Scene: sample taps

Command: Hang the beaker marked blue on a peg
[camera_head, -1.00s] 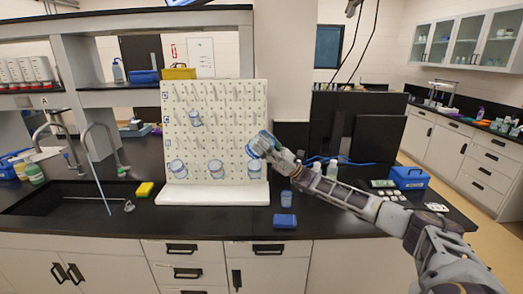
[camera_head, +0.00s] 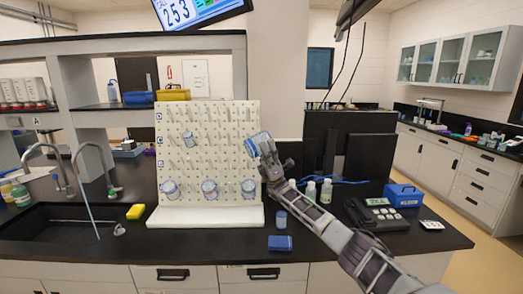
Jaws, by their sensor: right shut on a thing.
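My right gripper (camera_head: 268,158) is shut on a clear beaker with blue on it (camera_head: 257,144), held tilted at the right edge of the white pegboard (camera_head: 227,165). It seems to be in front of the board; I cannot tell whether it touches a peg. A small beaker (camera_head: 189,139) hangs at the upper left of the board. Three larger beakers (camera_head: 170,190), (camera_head: 209,189), (camera_head: 248,188) sit along its lower part. Their markings are too small to read. My left gripper is not in view.
A small cup (camera_head: 281,220) and a blue box (camera_head: 280,243) stand on the black bench (camera_head: 200,247) below my right arm. White bottles (camera_head: 326,191), a phone-like device (camera_head: 377,215) and a blue case (camera_head: 403,195) are to the right. A sink with taps (camera_head: 88,165) is at left.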

